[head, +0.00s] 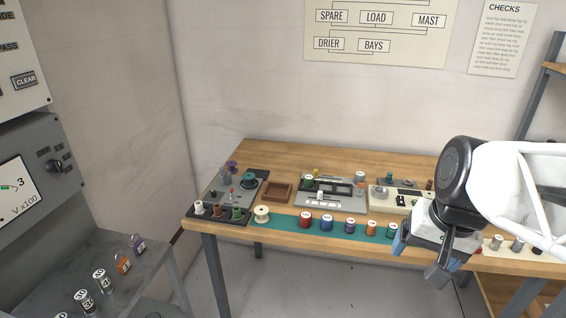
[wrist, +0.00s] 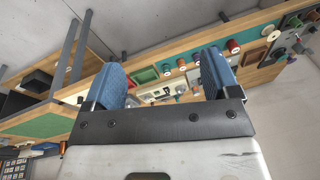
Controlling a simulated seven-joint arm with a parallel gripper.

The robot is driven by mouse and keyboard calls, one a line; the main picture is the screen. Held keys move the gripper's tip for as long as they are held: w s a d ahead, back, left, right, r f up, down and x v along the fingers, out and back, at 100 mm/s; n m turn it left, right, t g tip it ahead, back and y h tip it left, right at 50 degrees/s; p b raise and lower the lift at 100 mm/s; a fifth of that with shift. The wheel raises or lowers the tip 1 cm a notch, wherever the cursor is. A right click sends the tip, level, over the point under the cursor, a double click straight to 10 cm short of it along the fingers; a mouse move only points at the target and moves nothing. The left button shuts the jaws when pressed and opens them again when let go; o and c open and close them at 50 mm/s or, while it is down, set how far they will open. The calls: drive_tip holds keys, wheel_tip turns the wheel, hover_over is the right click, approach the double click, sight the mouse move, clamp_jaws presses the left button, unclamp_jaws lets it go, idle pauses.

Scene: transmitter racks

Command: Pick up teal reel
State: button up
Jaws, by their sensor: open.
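A smaller teal-topped piece (head: 389,177) shows further right, too small to tell apart well.
A wooden tray (head: 277,193) stands right of the grey unit.

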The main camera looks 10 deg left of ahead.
drive_tip(key=w+a+f+m+g+y, duration=0.1)
drive_tip(key=w+a+m+y, duration=0.1)
drive_tip(key=w+a, duration=0.6)
drive_tip(key=w+a+f+m+g+y, duration=0.1)
drive_tip(key=w+a+m+y, duration=0.3)
drive_tip(key=w, duration=0.7)
drive_tip(key=w+a+f+m+g, duration=0.1)
drive_tip(key=w+a, duration=0.6)
drive_tip(key=w, duration=0.3)
drive_tip(key=m+y, duration=0.6)
drive_tip(key=m, duration=0.2)
approach(250, 176)
drive_tip(key=shift+x, duration=1)
drive_tip(key=shift+w+a+f, duration=0.2)
drive_tip(key=shift+a, duration=0.25)
drive_tip(key=shift+x, duration=1.25)
drive_tip(key=shift+s, duration=0.1)
